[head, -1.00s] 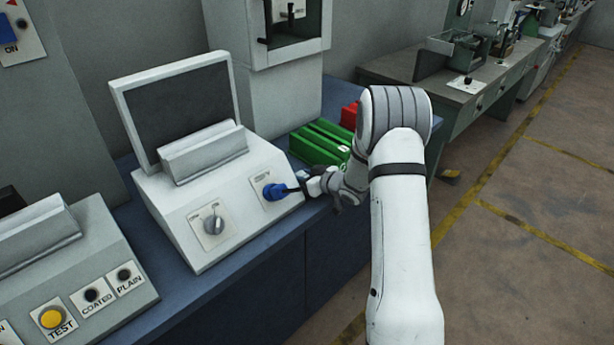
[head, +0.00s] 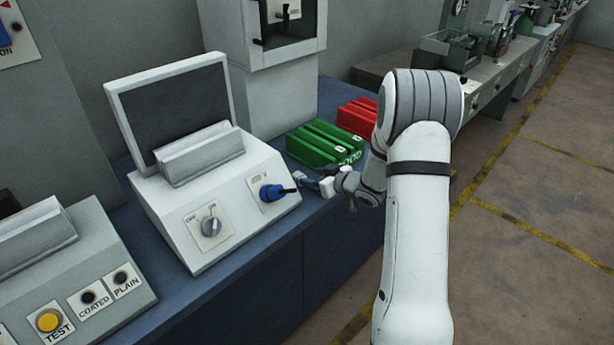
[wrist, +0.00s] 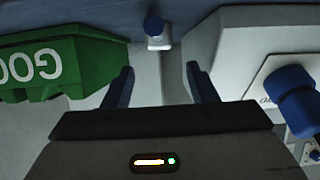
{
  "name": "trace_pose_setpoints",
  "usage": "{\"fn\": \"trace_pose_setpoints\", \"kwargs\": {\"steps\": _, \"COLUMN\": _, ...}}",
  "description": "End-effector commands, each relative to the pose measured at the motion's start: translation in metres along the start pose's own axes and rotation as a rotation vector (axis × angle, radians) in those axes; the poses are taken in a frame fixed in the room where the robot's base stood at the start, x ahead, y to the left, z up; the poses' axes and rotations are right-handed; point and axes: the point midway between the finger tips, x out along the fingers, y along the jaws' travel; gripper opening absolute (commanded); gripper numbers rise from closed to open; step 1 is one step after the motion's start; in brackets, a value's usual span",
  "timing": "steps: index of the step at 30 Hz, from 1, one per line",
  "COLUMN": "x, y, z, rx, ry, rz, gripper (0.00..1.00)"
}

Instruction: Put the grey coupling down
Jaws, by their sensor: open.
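My gripper (head: 308,182) is over the bench, right of the white console and in front of the green bin. In the wrist view my gripper (wrist: 160,82) has its two dark fingers spread, with nothing between them. I cannot pick out a grey coupling for certain. A small light-grey piece with a dark blue part (wrist: 156,35) shows beyond the fingertips, apart from them. I cannot tell whether it is the coupling.
The white console (head: 230,205) has a blue knob (head: 272,192) and a grey switch (head: 211,226). The green bin (head: 322,147) and red bins (head: 357,116) stand behind my gripper. A grey test box (head: 70,265) is at left. The blue bench's front strip (head: 190,305) is bare.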

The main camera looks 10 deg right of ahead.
Motion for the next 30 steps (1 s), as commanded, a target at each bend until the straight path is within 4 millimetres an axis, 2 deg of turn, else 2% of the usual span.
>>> {"fn": "trace_pose_setpoints", "kwargs": {"steps": 1, "x": -0.012, "y": 0.001, "z": 0.0, "rx": 0.001, "ry": 0.002, "rz": 0.004, "gripper": 0.52}}
{"fn": "trace_pose_setpoints", "kwargs": {"steps": 6, "x": -0.04, "y": 0.0, "z": 0.0, "rx": 0.0, "ry": 0.001, "rz": 0.002, "gripper": 0.52}}
{"fn": "trace_pose_setpoints", "kwargs": {"steps": 11, "x": -0.053, "y": 0.0, "z": -0.001, "rx": -0.002, "ry": -0.002, "rz": 0.005, "gripper": 0.52}}
{"fn": "trace_pose_setpoints", "kwargs": {"steps": 14, "x": -0.059, "y": 0.003, "z": -0.011, "rx": -0.019, "ry": -0.028, "rz": 0.054, "gripper": 0.52}}
{"fn": "trace_pose_setpoints", "kwargs": {"steps": 17, "x": -0.07, "y": 0.008, "z": -0.029, "rx": -0.043, "ry": -0.092, "rz": 0.167, "gripper": 0.52}}
{"fn": "trace_pose_setpoints", "kwargs": {"steps": 20, "x": -0.094, "y": 0.009, "z": -0.049, "rx": -0.049, "ry": -0.191, "rz": 0.318, "gripper": 0.52}}
{"fn": "trace_pose_setpoints", "kwargs": {"steps": 23, "x": -0.127, "y": 0.0, "z": -0.062, "rx": -0.02, "ry": -0.301, "rz": 0.452, "gripper": 0.52}}
{"fn": "trace_pose_setpoints", "kwargs": {"steps": 25, "x": -0.152, "y": -0.013, "z": -0.067, "rx": 0.021, "ry": -0.382, "rz": 0.521, "gripper": 0.52}}
{"fn": "trace_pose_setpoints", "kwargs": {"steps": 29, "x": -0.204, "y": -0.052, "z": -0.065, "rx": 0.122, "ry": -0.535, "rz": 0.608, "gripper": 0.52}}
{"fn": "trace_pose_setpoints", "kwargs": {"steps": 30, "x": -0.219, "y": -0.068, "z": -0.063, "rx": 0.161, "ry": -0.582, "rz": 0.618, "gripper": 0.52}}
